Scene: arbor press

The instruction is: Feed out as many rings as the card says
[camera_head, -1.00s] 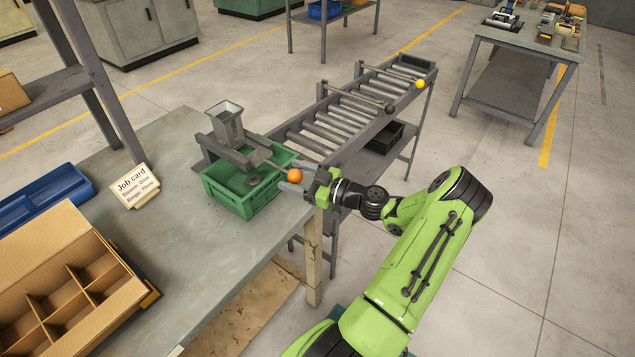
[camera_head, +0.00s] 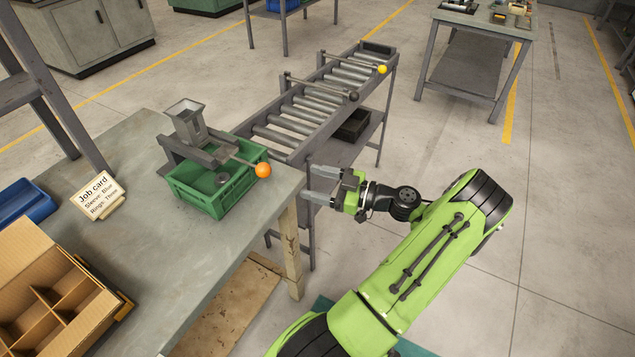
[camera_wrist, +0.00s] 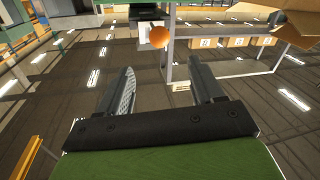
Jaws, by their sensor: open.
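The job card (camera_head: 98,196) stands on the bench and reads "Sleeve Blue, Rings Three". A grey feeder with a hopper (camera_head: 187,122) stands over a green bin (camera_head: 206,193). A rod with an orange ball knob (camera_head: 263,170) sticks out from the feeder to the right. One dark ring (camera_head: 222,179) shows in the bin; the rest of its inside is partly hidden by the feeder. My gripper (camera_head: 309,184) is open and empty, right of the knob and apart from it, beyond the bench edge. The knob also shows in the wrist view (camera_wrist: 157,36), ahead of the fingers.
A divided cardboard box (camera_head: 52,300) and a blue tray (camera_head: 22,203) are at the left of the bench (camera_head: 190,258). A roller conveyor (camera_head: 315,112) with yellow and black knobs stands behind. Open floor lies to the right.

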